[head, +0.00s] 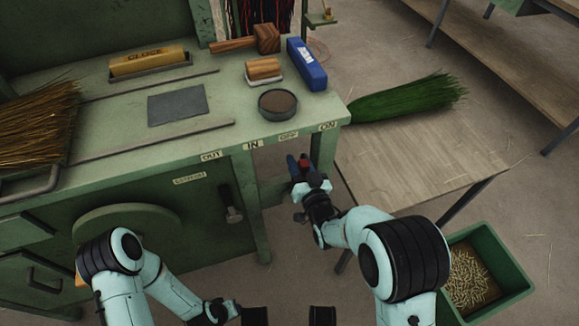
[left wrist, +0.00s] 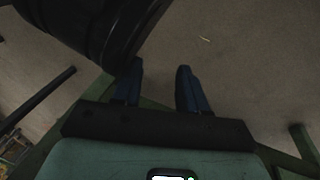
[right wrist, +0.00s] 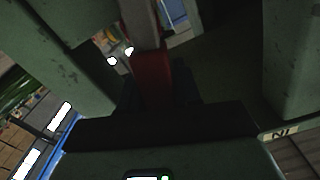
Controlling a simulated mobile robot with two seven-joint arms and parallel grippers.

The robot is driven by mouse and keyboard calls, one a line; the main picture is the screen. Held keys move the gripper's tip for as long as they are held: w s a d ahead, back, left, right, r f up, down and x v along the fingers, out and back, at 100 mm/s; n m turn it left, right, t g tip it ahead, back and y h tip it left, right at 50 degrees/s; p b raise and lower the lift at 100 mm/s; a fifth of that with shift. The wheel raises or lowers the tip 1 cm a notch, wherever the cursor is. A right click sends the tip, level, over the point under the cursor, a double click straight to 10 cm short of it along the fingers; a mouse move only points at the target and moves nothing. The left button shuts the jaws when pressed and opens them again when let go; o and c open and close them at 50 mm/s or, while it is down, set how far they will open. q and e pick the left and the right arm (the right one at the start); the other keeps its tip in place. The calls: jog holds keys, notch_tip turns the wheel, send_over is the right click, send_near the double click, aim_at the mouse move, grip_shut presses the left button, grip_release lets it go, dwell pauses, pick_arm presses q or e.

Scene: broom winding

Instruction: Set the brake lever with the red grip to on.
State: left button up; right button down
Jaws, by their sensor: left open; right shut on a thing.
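My right gripper (head: 299,168) is shut on the red grip. In the right wrist view the red grip (right wrist: 151,82) stands between the dark fingers, with a grey bar beyond it. The fingertips are partly hidden in shadow there. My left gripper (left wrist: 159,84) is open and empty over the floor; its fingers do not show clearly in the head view.
A second, dark lever (head: 232,205) hangs at the bench front below the OUT and IN labels. A wooden table (head: 420,160) with green bristles and a green bin (head: 515,270) are on the right.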

jog(key=shift+w+d+f+m+b, duration=0.2)
jog(key=shift+d+f+m+b, duration=0.15)
jog(key=shift+d+m, duration=0.25)
pick_arm(q)
jog(key=shift+s+a+f+g, duration=0.15)
jog(key=shift+s+f+g, duration=0.25)
jog(key=shift+s+f, duration=0.7)
jog(key=shift+s+r, duration=0.1)
pick_arm(e)
jog(key=c, duration=0.9)
grip_release()
jog(key=shift+r, duration=0.1)
jog(key=shift+d, duration=0.1)
